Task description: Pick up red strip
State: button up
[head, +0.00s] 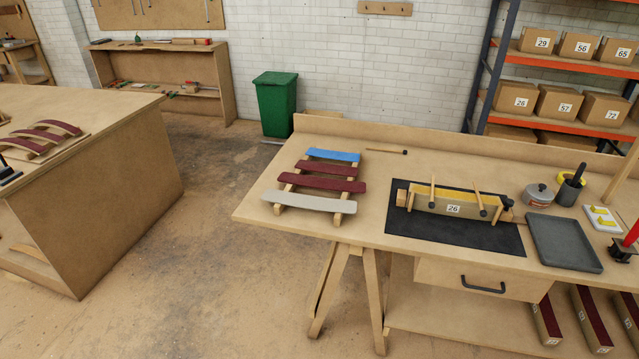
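Several curved strips lie across a wooden rack (338,218) at the left end of the workbench. Two of them are dark red: one red strip (331,169) lies just in front of the blue strip (333,155), and another red strip (322,183) lies between it and the pale grey strip (308,201) at the front. The strips sit apart with small gaps. More dark red strips (58,126) rest on a rack on the left table. My gripper is not in view.
A wooden form marked 26 (453,209) stands on a black mat (490,240) right of the rack. Further right are a grey tray (562,242), a lidded pot (538,194) and a yellow tape roll (571,179). A thin tool (388,151) lies behind. Open floor (200,240) separates the tables.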

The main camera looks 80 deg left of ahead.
aim_at(286, 177)
jog(key=z, duration=0.3)
jog(key=k, duration=0.2)
jog(key=u, duration=3.15)
jog(key=k, duration=0.65)
jog(key=z, duration=0.2)
jog(key=i, duration=0.7)
jog(key=z, duration=0.1)
